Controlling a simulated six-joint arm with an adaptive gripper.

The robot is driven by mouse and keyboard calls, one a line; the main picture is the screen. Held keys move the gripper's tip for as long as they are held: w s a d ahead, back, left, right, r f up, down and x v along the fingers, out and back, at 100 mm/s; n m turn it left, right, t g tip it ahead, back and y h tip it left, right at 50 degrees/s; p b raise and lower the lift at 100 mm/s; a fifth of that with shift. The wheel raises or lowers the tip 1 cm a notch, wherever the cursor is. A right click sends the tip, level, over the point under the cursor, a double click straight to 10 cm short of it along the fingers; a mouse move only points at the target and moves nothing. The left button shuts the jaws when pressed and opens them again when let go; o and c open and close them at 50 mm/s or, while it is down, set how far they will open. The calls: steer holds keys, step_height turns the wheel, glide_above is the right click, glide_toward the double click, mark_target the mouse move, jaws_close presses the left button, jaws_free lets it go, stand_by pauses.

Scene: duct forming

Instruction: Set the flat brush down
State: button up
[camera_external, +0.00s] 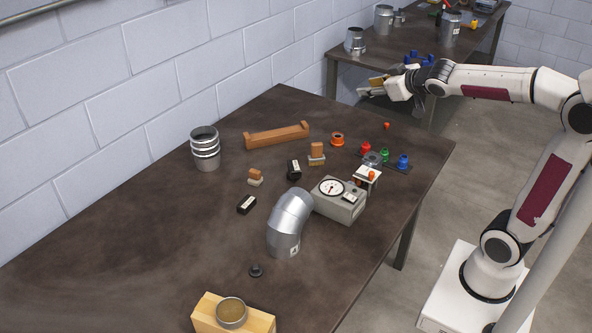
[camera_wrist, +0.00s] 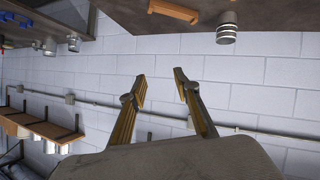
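My gripper (camera_external: 368,89) is at the upper right in the external view, raised beyond the table's far right edge. In the wrist view its two yellowish fingers (camera_wrist: 160,80) are spread apart with nothing between them. Either could be the flat brush; I cannot tell which. Both are well away from my gripper and untouched.
The dark table (camera_external: 130,235) holds a silver elbow duct (camera_external: 289,222), a grey gauge box (camera_external: 341,201), a ribbed metal cylinder (camera_external: 205,150), a brown trough-like piece (camera_external: 277,135) and a wooden block (camera_external: 258,323). Coloured knobs (camera_external: 384,155) sit at the right. The left part is clear.

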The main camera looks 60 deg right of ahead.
steer(key=s+a+f+g+y, duration=0.1)
steer(key=s+a+f+g, duration=0.1)
steer(key=s+a+f, duration=0.3)
steer(key=s+a+f+g+y, duration=0.2)
steer(key=s+a+f, duration=0.2)
steer(key=s, duration=0.9)
steer(key=s+a+f+g+y, duration=0.1)
steer(key=s+a+f+g, duration=0.1)
steer(key=s+a+f, duration=0.3)
steer(key=s+a, duration=0.1)
steer(key=s, duration=0.3)
steer(key=shift+s+a+f+n, duration=0.15)
steer(key=shift+s+f+n, duration=0.1)
steer(key=shift+f+n, duration=0.1)
